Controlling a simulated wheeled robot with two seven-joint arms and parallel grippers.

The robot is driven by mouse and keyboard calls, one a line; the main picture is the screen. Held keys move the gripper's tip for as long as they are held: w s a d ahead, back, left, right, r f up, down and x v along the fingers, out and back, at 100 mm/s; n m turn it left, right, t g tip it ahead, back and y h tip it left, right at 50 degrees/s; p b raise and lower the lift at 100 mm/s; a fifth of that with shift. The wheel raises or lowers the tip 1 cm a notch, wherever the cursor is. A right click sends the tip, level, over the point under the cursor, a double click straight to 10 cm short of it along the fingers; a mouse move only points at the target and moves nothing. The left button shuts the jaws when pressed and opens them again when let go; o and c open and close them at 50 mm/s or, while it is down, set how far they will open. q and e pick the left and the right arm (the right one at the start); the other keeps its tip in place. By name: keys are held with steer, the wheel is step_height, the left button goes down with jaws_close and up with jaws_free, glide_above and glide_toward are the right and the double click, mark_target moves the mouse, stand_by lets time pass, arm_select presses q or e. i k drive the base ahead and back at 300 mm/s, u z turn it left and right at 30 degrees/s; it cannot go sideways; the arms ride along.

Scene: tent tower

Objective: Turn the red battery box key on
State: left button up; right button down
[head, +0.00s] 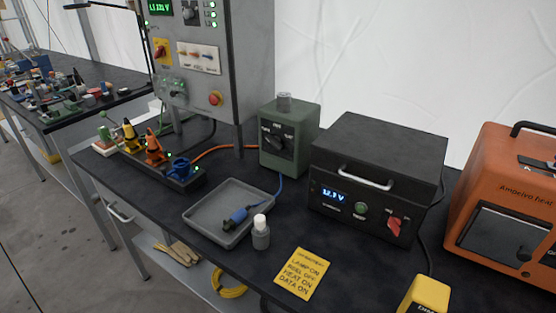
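A black battery box (380,152) with a silver front handle stands on the dark table, right of centre. Its front panel has a small lit blue display, a round green button (361,208) and a red key (394,226) at the right. The key is small in this view and looks tilted; I cannot read the marks around it. Nothing covers the key. Neither of my grippers shows in the head view.
An orange heater (506,210) stands at the right, a green box with a dial (290,138) at the left. A grey tray (205,228), a small bottle (261,234), a yellow note card (302,274) and a yellow object (425,295) are in front. Bare tabletop lies before the key.

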mark_target(394, 224)
steer(key=z, duration=0.05)
steer(key=k, duration=0.4)
steer(key=z, duration=0.6)
steer(key=i, duration=0.35)
steer(key=u, duration=0.05)
